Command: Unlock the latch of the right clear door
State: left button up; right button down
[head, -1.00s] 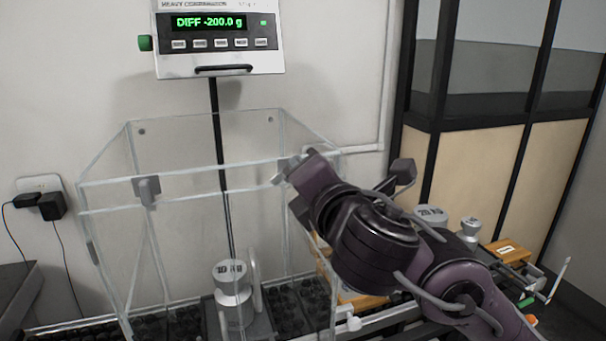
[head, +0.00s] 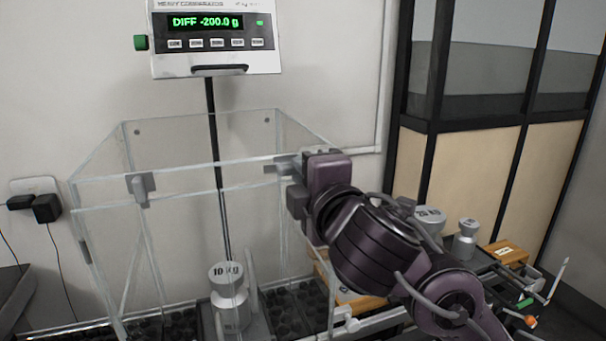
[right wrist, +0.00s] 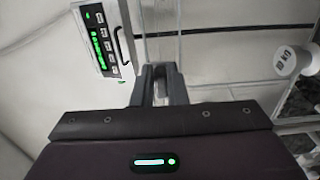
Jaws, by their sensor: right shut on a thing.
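The clear draft box (head: 200,178) stands on the weighing table with its clear doors at the front. The right door's grey latch (right wrist: 160,84) is between the fingers of my right gripper (right wrist: 161,88) in the right wrist view. In the head view my right gripper (head: 291,170) is shut on this latch at the top right of the box, and the gripper and wrist hide part of it. A matching grey latch (head: 140,188) hangs at the upper left of the box front. My left gripper is not in view.
A 10 kg weight (head: 229,300) stands inside the box. The display (head: 215,40) above reads DIFF -200.0 g. More weights, including a large one (head: 430,222), and a wooden block (head: 503,252) are at the right, behind my right arm.

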jog(key=shift+f, duration=0.1)
dwell(0.3)
jog(key=c, duration=1.4)
grip_release()
jog(key=shift+c, duration=0.2)
jog(key=shift+s, duration=0.15)
jog(key=p+v, duration=0.1)
jog(key=v, duration=0.6)
jog(key=shift+s, duration=0.2)
jog(key=shift+d, duration=0.1)
